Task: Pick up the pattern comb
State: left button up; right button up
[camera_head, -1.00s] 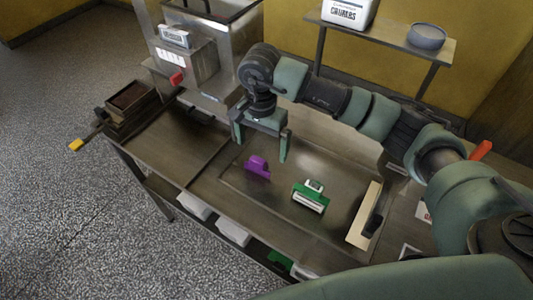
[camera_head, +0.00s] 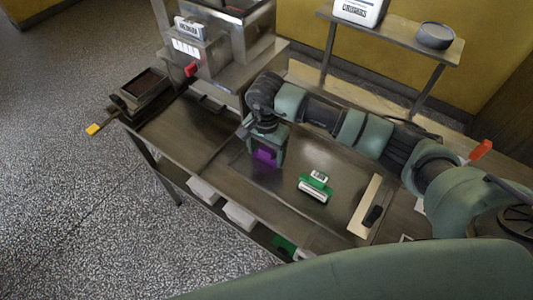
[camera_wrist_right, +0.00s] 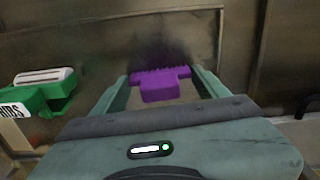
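The purple pattern comb (camera_head: 265,157) lies on the worktop, partly hidden by my right gripper in the head view. Its toothed edge and short block-like grip show in the right wrist view (camera_wrist_right: 165,87). My right gripper (camera_head: 267,158) points down over the comb. In the right wrist view its two fingers (camera_wrist_right: 163,92) stand open, one on each side of the comb. I cannot tell whether either finger touches it. My left gripper is not in view.
A green and white tool (camera_head: 315,188) lies to the right of the comb. A pale board with a black handle (camera_head: 365,205) lies further right. A steel machine (camera_head: 215,60) stands behind at the left. Stacked dark trays (camera_head: 143,95) sit at the table's left end.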

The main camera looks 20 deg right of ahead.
aim_at(266, 150)
jog(key=shift+c, duration=1.1)
jog(key=shift+r, duration=0.1)
jog(key=shift+r, duration=0.6)
jog(key=shift+r+b, duration=2.65)
jog(key=shift+r, duration=6.7)
